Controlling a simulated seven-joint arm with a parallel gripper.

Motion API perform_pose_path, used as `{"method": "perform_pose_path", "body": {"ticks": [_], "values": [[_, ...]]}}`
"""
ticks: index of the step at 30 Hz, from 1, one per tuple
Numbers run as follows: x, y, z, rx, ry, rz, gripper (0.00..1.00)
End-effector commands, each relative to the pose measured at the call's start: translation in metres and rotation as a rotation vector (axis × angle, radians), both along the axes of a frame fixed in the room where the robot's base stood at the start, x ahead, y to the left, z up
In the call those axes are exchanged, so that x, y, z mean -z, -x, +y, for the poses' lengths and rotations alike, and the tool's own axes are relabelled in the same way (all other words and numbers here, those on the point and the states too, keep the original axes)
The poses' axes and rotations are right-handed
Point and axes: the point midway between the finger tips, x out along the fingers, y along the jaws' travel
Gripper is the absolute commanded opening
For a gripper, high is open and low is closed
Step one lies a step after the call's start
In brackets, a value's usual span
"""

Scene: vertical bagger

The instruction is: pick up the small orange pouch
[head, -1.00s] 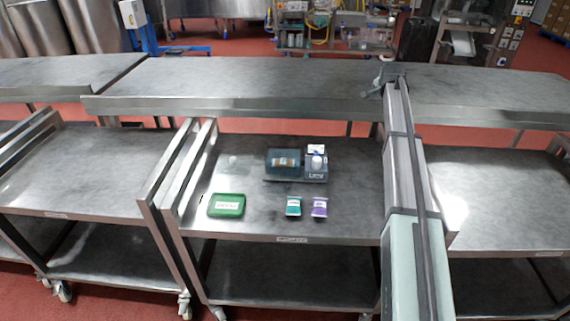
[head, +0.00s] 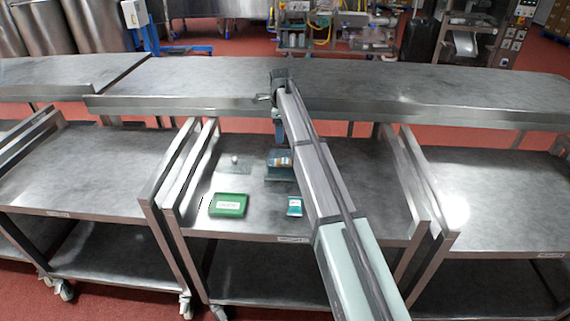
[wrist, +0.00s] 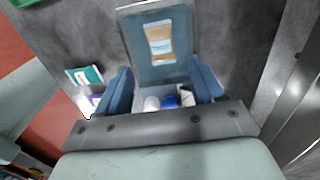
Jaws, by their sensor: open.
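The small orange pouch (wrist: 160,40), orange-brown with a pale label, lies in a blue-grey open bin (wrist: 126,28) in the wrist view. In the head view the pouch (head: 284,161) shows as a small orange-brown patch in the dark bin (head: 273,178), partly hidden by my arm. My gripper (wrist: 159,65) is open, with its two blue fingers spread on either side of the bin's near part. Nothing is held between the fingers. In the head view my gripper (head: 279,137) hangs above the bin's back; its fingertips are hard to make out.
A grey box with white and blue items (wrist: 166,101) sits beside the bin, between my fingers in the wrist view. A teal pouch (head: 295,206), a purple pouch (wrist: 95,99) and a green case (head: 228,205) lie on the steel cart (head: 260,224). A raised steel counter (head: 190,85) runs behind.

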Motion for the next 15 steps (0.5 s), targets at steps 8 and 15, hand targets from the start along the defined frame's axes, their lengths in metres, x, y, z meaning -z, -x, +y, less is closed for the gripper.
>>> {"method": "perform_pose_path", "body": {"ticks": [8,15], "values": [[0.037,0.0,-0.001,-0.001,0.0,0.0,0.68],[0.075,0.0,-0.001,-0.002,0.0,-0.001,0.68]]}}
